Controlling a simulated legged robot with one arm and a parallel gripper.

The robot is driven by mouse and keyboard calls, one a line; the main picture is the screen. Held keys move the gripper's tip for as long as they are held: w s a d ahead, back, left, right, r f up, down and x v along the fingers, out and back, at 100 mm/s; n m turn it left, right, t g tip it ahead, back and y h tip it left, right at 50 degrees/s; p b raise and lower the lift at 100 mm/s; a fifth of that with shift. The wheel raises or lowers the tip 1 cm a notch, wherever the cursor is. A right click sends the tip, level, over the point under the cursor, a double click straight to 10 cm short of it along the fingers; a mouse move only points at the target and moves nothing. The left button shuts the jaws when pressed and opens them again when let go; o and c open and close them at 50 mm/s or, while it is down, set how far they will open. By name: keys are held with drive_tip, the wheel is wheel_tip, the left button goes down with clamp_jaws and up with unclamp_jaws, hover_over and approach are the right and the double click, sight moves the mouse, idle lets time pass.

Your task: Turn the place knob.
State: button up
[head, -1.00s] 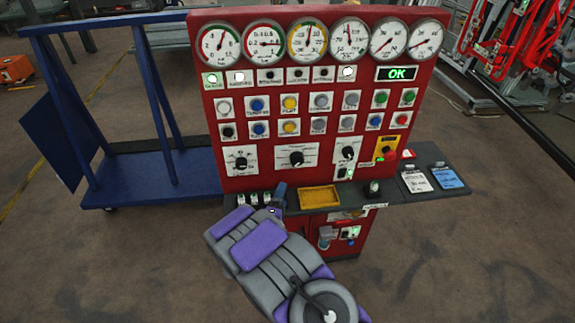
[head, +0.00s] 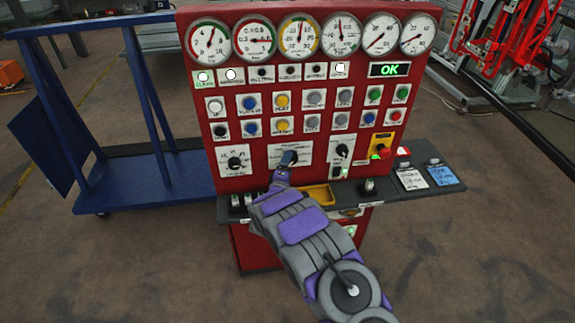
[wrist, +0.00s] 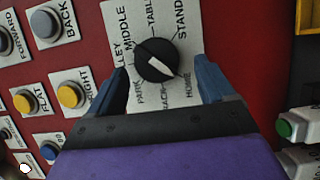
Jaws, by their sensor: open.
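The place knob (wrist: 156,60) is a round black knob with a white pointer line, in the wrist view's upper middle. Its white label plate (wrist: 183,18) carries words including TABLE, STAND, HOME, PARK and MIDDLE. The pointer line slants to the lower right, towards HOME. My gripper (wrist: 160,70) is open, with one dark blue finger on either side of the knob; I cannot tell if they touch it. In the head view my gripper (head: 286,166) is at the middle label plate (head: 303,152) and mostly hides the knob.
Similar black knobs sit at left (head: 235,162) and right (head: 342,151) on the red panel (head: 265,185). A dark shelf (head: 400,190) with a yellow tray (head: 318,195) juts out below. A blue cart (head: 140,185) stands left.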

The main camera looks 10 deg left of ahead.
drive_tip(key=shift+w+d, duration=0.5)
drive_tip(key=shift+w, duration=0.35)
drive_tip(key=shift+a, duration=0.45)
drive_tip(key=shift+c, duration=1)
drive_tip(key=shift+d, duration=0.3)
drive_tip(key=c, duration=0.8)
drive_tip(key=shift+c, duration=0.2)
